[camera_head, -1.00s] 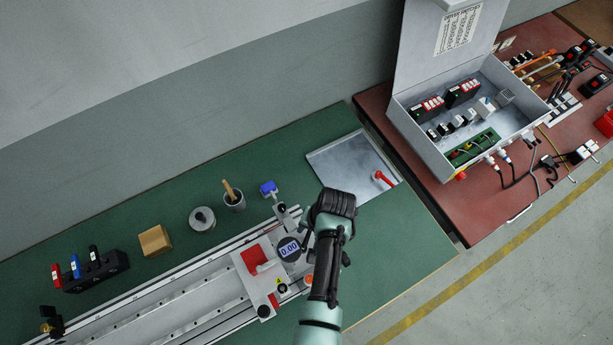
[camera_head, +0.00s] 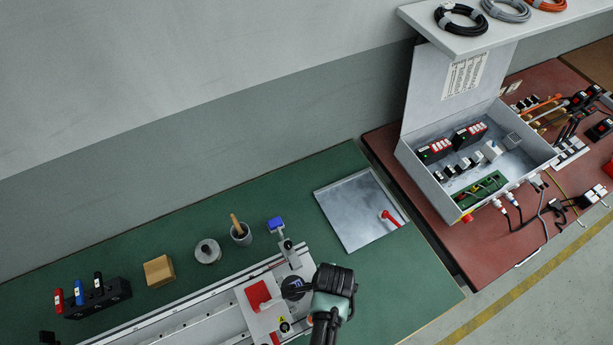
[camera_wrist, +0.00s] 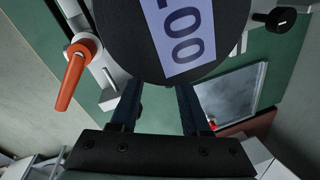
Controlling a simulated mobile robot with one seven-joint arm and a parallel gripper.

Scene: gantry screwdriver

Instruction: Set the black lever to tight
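In the wrist view, a black knob-like lever (camera_wrist: 272,21) with a pale mark sits at the upper right. I cannot tell which is the task's black lever, and no "tight" mark is readable. My gripper (camera_wrist: 160,102) is open, its two fingers apart with nothing visible between them. Their tips are close to the round display (camera_wrist: 185,40), which fills the top middle. In the head view my wrist covers the display's right side (camera_head: 293,288).
An orange lever (camera_wrist: 74,78) is at the left in the wrist view. The gantry rail (camera_head: 190,322) runs along the bench. A metal plate with a red handle (camera_head: 348,215) lies behind. A grey cup (camera_head: 241,236) and wooden block (camera_head: 158,271) stand along the bench.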

